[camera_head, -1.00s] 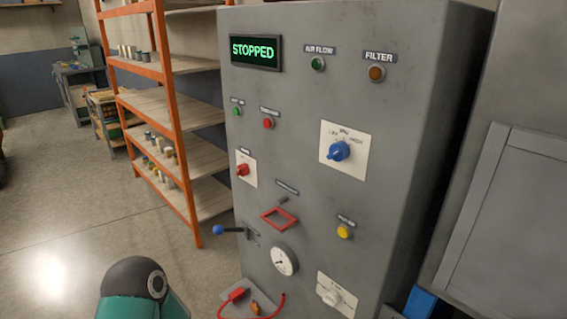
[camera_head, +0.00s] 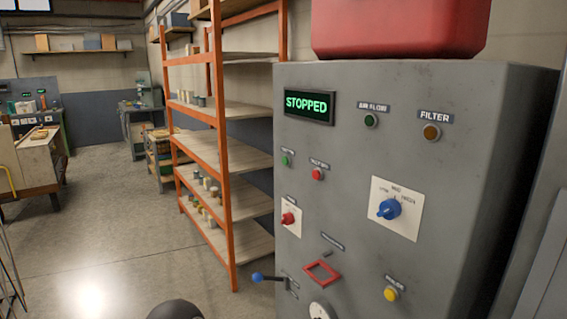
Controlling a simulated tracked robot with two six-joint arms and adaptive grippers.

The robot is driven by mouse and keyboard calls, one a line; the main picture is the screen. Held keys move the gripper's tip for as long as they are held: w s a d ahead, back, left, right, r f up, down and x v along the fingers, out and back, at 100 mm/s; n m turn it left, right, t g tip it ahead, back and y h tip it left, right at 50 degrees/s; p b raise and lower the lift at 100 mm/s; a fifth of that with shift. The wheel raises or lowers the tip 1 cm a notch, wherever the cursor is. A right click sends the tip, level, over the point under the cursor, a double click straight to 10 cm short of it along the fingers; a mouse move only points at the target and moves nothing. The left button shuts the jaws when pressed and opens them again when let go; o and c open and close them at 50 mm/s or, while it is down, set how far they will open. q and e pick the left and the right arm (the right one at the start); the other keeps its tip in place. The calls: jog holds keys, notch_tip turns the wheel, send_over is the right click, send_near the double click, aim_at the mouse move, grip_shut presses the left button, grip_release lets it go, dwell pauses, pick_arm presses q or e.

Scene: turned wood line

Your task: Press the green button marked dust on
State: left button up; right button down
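A grey control cabinet (camera_head: 340,160) fills the right half of the head view. Its display (camera_head: 309,106) reads STOPPED in green. A small green button (camera_head: 286,160) sits at the left of the panel, beside a red button (camera_head: 317,174); the label above each is too small to read surely. A second green round piece, a lamp or button (camera_head: 370,120), sits under the AIR FLOW label. Neither gripper shows. A dark rounded part of my arm is at the bottom edge, and nothing covers the green button.
A blue-tipped lever (camera_head: 257,277) sticks out from the panel's lower left. A blue selector knob (camera_head: 389,208), a red knob (camera_head: 288,218), a red frame (camera_head: 321,273) and a yellow button (camera_head: 390,294) are on the panel. An orange shelf rack (camera_head: 226,150) stands behind; open floor (camera_head: 110,240) lies left.

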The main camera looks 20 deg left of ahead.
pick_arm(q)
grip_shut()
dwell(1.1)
